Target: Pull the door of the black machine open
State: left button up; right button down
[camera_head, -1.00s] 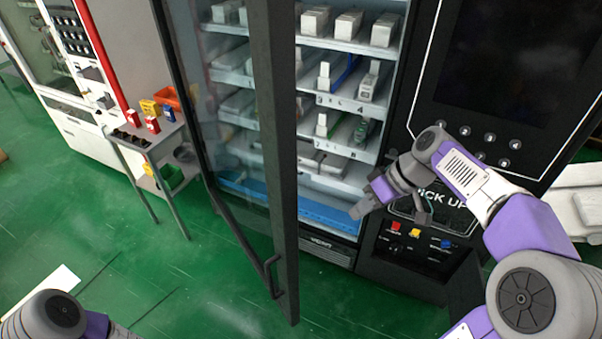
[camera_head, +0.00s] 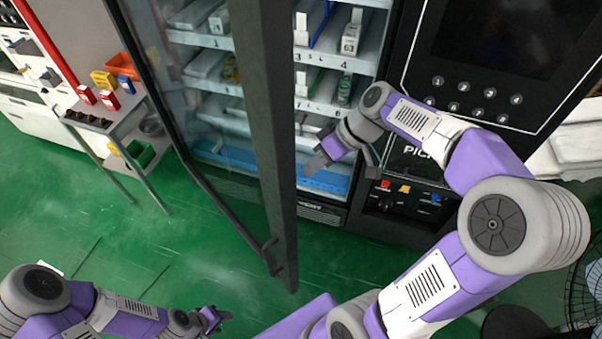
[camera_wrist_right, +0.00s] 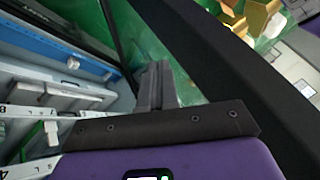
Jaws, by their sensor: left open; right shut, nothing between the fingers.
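The black machine (camera_head: 392,150) stands ahead with its glass door (camera_head: 268,130) partly open, swung out toward me. The door's black handle (camera_head: 271,257) is low on its free edge. My right gripper (camera_head: 308,168) is shut and empty in the gap between the door and the lit shelves, on the door's inner side. In the right wrist view my shut fingers (camera_wrist_right: 159,84) point toward the green floor, with shelves to the left and a broad black bar, likely the door frame (camera_wrist_right: 215,55), to the right. Contact is unclear. My left gripper (camera_head: 217,317) is open, low, in front of the door.
The green floor (camera_head: 110,225) before the door is mostly clear. A pick-up panel (camera_head: 410,200) with coloured items is right of the shelves.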

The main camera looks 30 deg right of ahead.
pick_arm(q)
jog(key=shift+r, duration=0.25)
pick_arm(e)
jog(key=a, duration=0.3)
jog(key=shift+s+a+r, duration=0.15)
jog(key=shift+s+a, duration=0.2)
jog(key=shift+a, duration=0.05)
jog(key=shift+a, duration=0.1)
